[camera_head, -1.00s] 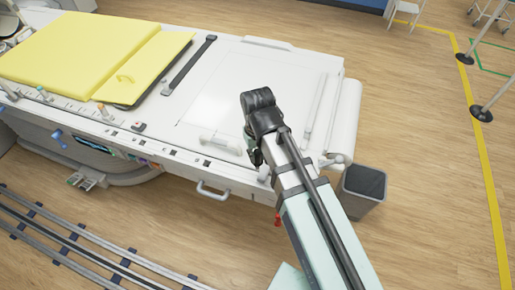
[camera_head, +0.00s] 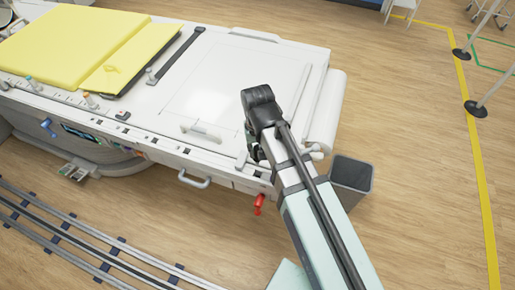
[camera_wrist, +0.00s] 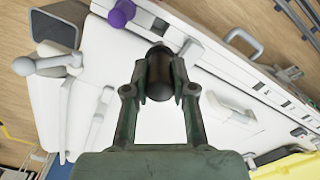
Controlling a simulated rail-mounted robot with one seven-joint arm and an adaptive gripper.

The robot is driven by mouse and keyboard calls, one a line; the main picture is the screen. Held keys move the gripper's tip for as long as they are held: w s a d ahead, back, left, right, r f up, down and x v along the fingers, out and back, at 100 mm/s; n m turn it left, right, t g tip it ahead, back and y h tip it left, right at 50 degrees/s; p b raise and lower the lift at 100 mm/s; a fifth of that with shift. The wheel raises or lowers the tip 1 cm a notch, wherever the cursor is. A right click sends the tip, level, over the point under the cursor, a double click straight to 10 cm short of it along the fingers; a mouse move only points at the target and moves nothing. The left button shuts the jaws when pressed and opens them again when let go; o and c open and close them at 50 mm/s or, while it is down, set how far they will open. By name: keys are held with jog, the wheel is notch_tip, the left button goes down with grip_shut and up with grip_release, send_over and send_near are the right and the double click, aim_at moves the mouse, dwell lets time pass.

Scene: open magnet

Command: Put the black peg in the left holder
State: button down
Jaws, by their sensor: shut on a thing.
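In the wrist view, my gripper (camera_wrist: 158,85) is shut on the black peg (camera_wrist: 158,72), a dark, rounded cylinder between the two fingers. It is above the white bench top. In the head view my arm hides the fingertips and the peg. I cannot tell which of these, if any, is the left holder.
The white bench (camera_head: 205,90) carries a yellow pad (camera_head: 70,45), a black strap (camera_head: 175,55) and a white handle-like piece (camera_head: 200,132). A grey bin (camera_head: 350,175) stands on the floor at right. A red lever (camera_head: 259,203) hangs below the front edge. A purple knob (camera_wrist: 122,12) shows in the wrist view.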

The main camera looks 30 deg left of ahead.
aim_at(258, 164)
jog(key=shift+f+b, duration=1.8)
jog(key=shift+f, duration=1.5)
jog(key=shift+f+b, duration=1.05)
jog(key=shift+f, duration=1)
jog(key=c, duration=0.9)
grip_release()
jog(key=shift+r, duration=0.1)
